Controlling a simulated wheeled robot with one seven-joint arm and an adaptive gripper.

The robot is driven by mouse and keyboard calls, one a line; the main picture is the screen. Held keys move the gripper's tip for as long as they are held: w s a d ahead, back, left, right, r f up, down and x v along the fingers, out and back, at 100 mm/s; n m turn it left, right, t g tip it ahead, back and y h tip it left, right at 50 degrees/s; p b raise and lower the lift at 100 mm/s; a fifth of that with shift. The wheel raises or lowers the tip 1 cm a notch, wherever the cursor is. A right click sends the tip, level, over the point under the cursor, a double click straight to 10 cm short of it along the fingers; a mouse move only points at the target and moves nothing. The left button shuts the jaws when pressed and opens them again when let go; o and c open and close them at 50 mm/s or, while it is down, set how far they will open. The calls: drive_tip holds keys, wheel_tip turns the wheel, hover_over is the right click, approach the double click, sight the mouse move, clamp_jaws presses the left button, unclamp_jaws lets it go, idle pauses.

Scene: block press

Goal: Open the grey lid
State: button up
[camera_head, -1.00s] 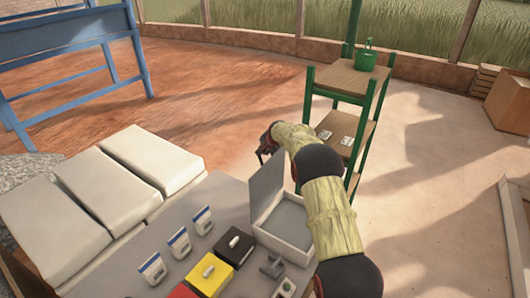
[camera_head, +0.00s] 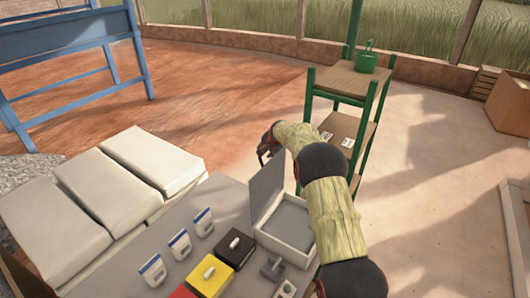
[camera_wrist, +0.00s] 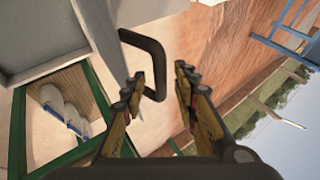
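The grey lid (camera_head: 266,187) stands raised, roughly upright, on the left edge of a light grey box (camera_head: 289,222), whose top is uncovered. In the wrist view, the lid (camera_wrist: 55,25) fills the upper left, with a dark loop handle (camera_wrist: 157,60) on it. My gripper (camera_head: 263,152) is beyond the lid's upper edge in the head view, partly hidden by my arm. In the wrist view, my gripper (camera_wrist: 160,85) is open, with a clear gap between its fingers. The handle's lower end reaches into this gap, close to the left finger; I cannot tell whether they touch.
Black (camera_head: 235,249), yellow (camera_head: 209,275) and red blocks stand on the grey table (camera_head: 228,200). Labelled white items (camera_head: 180,244) and pale slabs (camera_head: 85,215) are at left. A green-framed shelf (camera_head: 347,80) stands close behind my arm.

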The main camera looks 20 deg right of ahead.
drive_tip(key=v, duration=1)
drive_tip(key=shift+s+r, duration=0.2)
